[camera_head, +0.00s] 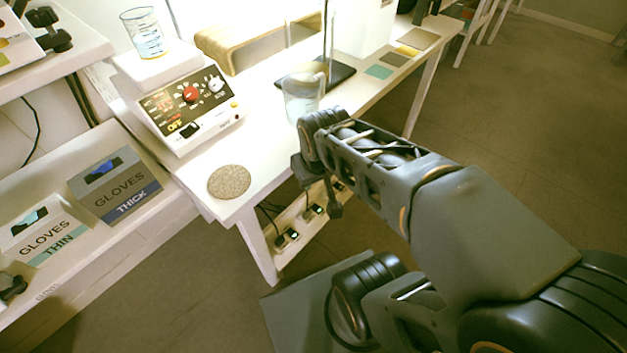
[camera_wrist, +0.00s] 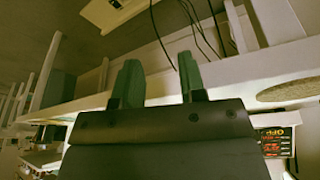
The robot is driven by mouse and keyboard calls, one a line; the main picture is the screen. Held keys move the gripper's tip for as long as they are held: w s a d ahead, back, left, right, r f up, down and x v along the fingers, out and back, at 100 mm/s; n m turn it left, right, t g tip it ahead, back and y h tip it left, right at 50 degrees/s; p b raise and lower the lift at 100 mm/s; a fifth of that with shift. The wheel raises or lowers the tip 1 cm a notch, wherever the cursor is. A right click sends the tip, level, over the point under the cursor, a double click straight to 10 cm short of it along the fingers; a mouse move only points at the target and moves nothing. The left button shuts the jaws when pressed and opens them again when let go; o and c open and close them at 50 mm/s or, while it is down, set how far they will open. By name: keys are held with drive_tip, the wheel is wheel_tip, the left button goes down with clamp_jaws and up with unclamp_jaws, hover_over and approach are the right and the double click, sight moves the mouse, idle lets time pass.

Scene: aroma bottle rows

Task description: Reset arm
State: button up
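My arm reaches from the lower right toward the white bench in the head view. My gripper (camera_head: 334,208) hangs at the bench's front edge, mostly hidden behind the wrist. In the wrist view my gripper's two fingers (camera_wrist: 158,80) stand apart with a gap between them. Nothing is held between them. The fingers point toward the bench's side and the space under it.
The white bench (camera_head: 262,158) carries a hotplate (camera_head: 187,105) with a beaker (camera_head: 144,35), a jug (camera_head: 300,98) and a round cork mat (camera_head: 229,182). Glove boxes (camera_head: 115,186) sit on a left shelf. A power strip (camera_head: 300,232) lies under the bench. Floor at right is clear.

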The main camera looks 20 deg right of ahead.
drive_tip(key=shift+s+a+f+m+g, duration=0.2)
drive_tip(key=shift+s+a+m+g, duration=0.1)
drive_tip(key=shift+s+a, duration=0.25)
drive_tip(key=shift+s+d, duration=0.1)
wheel_tip(320, 180, up, 29)
drive_tip(key=p, duration=2.7)
drive_tip(key=shift+t, duration=0.4)
drive_tip(key=shift+s+r, duration=0.1)
drive_tip(key=shift+o, duration=0.4)
